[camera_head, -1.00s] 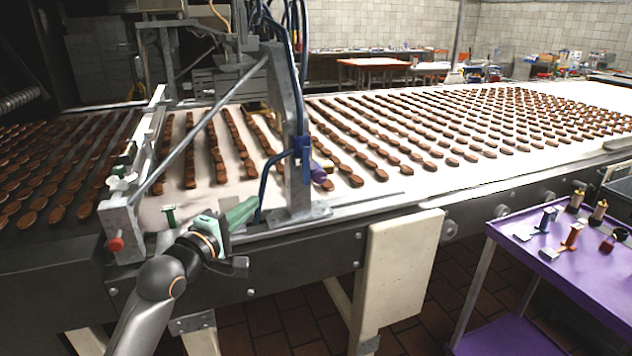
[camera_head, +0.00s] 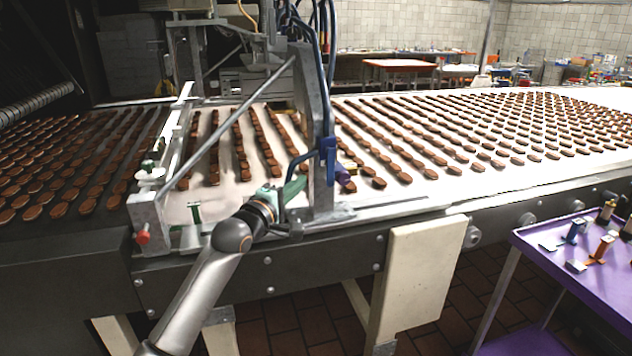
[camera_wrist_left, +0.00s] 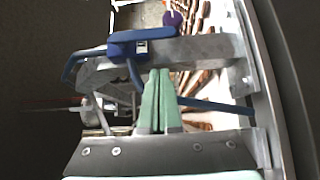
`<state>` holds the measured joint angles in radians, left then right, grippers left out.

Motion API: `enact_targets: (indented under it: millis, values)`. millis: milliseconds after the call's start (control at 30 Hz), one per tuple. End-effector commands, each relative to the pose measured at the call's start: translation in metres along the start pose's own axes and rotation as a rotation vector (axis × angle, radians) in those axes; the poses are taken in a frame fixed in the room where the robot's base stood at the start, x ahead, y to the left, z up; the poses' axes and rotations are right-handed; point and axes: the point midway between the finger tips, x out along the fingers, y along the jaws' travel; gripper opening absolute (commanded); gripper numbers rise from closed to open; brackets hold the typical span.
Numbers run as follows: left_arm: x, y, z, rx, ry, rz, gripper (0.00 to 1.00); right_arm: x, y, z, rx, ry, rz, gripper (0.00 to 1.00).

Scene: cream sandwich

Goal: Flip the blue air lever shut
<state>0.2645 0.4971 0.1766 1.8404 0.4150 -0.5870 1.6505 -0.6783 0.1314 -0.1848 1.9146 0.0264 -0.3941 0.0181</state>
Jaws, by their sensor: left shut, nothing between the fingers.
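The blue air lever (camera_head: 328,148) sits on the side of the upright grey post, with a dark blue hose curving beside it. In the left wrist view the blue valve body (camera_wrist_left: 127,42) lies on the grey post, with a blue part reaching down from it near my fingertips. My left gripper (camera_head: 303,180) has green fingers, closed together and empty, just below and left of the lever. In the left wrist view the fingertips (camera_wrist_left: 159,72) are close under the blue part; I cannot tell whether they touch. My right gripper is not in view.
The grey post (camera_head: 321,195) stands at the belt's near edge, with a diagonal rod to its left. Rows of brown biscuits (camera_head: 460,130) cover the white belt. A red knob (camera_head: 142,238) is at left. A purple cart (camera_head: 560,265) with small tools stands at right.

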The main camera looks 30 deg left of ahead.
Motion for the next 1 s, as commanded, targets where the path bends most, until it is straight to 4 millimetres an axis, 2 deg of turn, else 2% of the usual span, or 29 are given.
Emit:
enact_targets:
  millis: [100,300,1000]
  values:
    - [0.016,0.001,0.012,-0.002,-0.002,0.001,0.0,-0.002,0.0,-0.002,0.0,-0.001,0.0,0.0]
    - [0.029,0.001,0.026,-0.001,0.0,0.001,0.0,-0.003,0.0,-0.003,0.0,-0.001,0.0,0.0]
    - [0.033,-0.004,0.03,-0.034,0.001,0.032,0.0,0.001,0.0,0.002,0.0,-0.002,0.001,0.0]
